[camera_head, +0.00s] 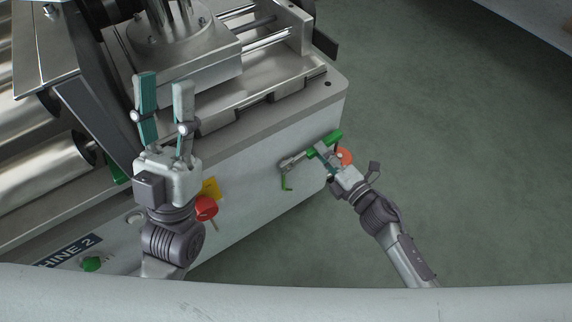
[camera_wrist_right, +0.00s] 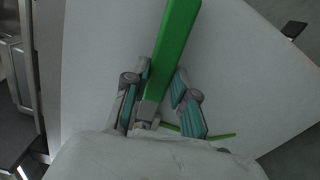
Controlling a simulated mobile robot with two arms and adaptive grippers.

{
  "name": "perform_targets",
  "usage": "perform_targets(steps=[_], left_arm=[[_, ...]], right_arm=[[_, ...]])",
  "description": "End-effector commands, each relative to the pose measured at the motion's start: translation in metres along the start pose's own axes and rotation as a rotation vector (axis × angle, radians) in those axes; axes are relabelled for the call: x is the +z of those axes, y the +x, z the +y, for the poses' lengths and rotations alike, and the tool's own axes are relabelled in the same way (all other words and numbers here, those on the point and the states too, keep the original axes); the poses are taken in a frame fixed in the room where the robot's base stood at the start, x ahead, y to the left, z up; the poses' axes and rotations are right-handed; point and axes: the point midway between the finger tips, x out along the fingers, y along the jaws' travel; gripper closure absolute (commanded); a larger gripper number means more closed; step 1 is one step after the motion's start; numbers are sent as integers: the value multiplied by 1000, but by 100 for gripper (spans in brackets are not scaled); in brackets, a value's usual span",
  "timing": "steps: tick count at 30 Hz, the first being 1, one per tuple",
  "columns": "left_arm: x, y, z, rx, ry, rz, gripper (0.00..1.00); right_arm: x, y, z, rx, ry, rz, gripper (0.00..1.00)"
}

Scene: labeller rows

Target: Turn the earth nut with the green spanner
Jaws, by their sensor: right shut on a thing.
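The green spanner (camera_head: 330,140) is by the machine's side panel at its right end, with its grey metal head (camera_head: 292,164) pointing left. My right gripper (camera_head: 324,156) is shut on the spanner. In the right wrist view the green handle (camera_wrist_right: 178,45) runs up between the two fingers. A bent green wire (camera_head: 287,184) hangs just below the spanner head; a thin green strip (camera_wrist_right: 222,137) also shows in the right wrist view. I cannot make out the earth nut. My left gripper (camera_head: 165,88) is open and empty, with its fingers spread over the machine.
The machine (camera_head: 260,180) fills the left, with rollers (camera_head: 45,168) and a metal block on top. A red knob (camera_head: 206,208) by a yellow plate (camera_head: 211,188) and a green button (camera_head: 92,264) stand on its side. Another red part (camera_head: 344,157) is beside my right gripper. Open floor (camera_head: 450,140) lies right.

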Motion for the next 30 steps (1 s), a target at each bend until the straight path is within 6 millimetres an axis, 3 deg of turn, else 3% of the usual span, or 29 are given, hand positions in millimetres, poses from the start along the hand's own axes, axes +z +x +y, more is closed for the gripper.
perform_targets(steps=[30], left_arm=[[0,0,0,0,0,0,60]], right_arm=[[-1,0,-20,0,222,-2,100]])
